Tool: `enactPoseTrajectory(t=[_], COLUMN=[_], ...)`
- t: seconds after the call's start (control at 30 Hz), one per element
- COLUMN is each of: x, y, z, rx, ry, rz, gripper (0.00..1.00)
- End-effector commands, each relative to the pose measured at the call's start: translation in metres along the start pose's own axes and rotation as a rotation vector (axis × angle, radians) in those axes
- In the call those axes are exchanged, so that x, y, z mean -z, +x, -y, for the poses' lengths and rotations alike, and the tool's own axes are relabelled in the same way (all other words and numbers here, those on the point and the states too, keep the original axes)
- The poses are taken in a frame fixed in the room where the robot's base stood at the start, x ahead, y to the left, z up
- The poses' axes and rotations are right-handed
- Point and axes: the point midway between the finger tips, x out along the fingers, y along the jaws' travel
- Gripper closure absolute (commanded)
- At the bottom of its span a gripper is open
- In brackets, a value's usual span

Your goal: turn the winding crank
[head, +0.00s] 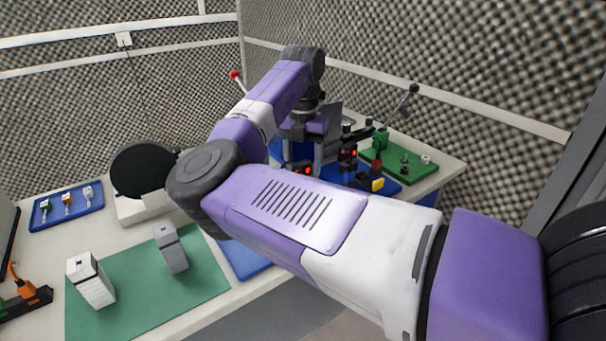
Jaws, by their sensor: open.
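A crank-like arm with a dark knob (406,101) rises at the back right, above a green board (425,166) with a green block (380,140) on it. It looks like the winding crank; how it joins the block is unclear. A lever with a red knob (236,75) also shows behind my arm, its lower part hidden. My gripper (322,162) hangs fingers-down over the blue area, left of the green board and apart from the crank. It is open, with nothing seen between the fingers. My forearm hides much of the table below it.
A yellow-and-black piece (376,184) lies near the gripper. A black disc on a white base (145,207), a blue tray (66,220) with small pieces and a green mat (130,312) with two grey blocks (92,281) are at left. Foam walls close off the back and right.

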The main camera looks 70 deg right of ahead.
Motion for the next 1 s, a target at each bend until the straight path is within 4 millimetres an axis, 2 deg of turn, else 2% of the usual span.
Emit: enactPoseTrajectory(t=[0.1,0.3,1.0], x=[0.000,0.000,0.000], y=[-0.020,-0.037,-0.039], z=[0.000,0.000,0.000], rx=[-0.001,0.000,0.000], ry=[0.000,0.000,-0.013], rz=[0.001,0.000,0.000], gripper=[0.42,0.42,0.42])
